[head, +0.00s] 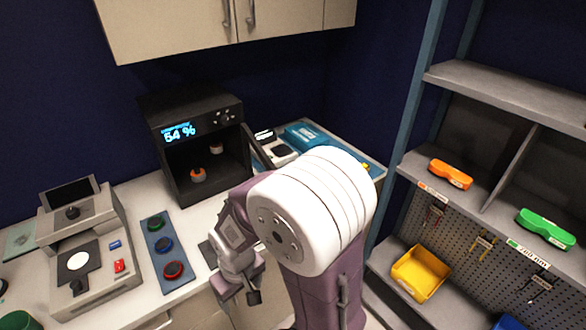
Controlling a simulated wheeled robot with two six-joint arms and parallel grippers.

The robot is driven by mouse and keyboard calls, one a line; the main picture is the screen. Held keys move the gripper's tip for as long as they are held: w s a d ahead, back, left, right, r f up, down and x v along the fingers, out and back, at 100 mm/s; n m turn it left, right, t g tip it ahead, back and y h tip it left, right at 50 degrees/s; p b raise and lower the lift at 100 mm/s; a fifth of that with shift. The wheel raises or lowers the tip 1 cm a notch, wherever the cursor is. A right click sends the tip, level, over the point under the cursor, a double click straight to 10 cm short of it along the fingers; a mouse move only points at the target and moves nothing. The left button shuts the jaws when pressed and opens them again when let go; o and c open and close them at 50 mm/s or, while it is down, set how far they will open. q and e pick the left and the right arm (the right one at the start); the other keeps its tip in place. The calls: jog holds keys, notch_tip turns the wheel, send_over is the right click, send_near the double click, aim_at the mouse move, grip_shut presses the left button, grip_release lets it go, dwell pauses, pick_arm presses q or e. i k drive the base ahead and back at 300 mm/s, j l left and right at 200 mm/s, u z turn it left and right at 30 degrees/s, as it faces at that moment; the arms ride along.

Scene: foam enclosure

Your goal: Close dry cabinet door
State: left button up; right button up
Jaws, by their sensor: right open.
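The black dry cabinet (180,121) stands on the counter against the back wall, with a lit display reading 54 %. Its front is open, and a small orange-and-white item (198,174) and a pale item (217,147) sit inside. The door (257,147) stands open at the cabinet's right side, seen nearly edge-on; my right arm hides its lower part. My right gripper (238,294) is open and empty, low in front of the counter's edge, below and apart from the cabinet. My left gripper is not in view.
A grey device (95,255) and a blue tray with coloured rings (164,252) stand left of my right gripper. A blue case (305,135) lies right of the cabinet. Shelving (500,90) with a yellow bin (421,273) is at right. Wall cupboards (180,30) hang above.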

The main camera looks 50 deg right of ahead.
aim_at(248, 137)
jog(key=l+u, duration=0.15)
jog(key=l, duration=2.45)
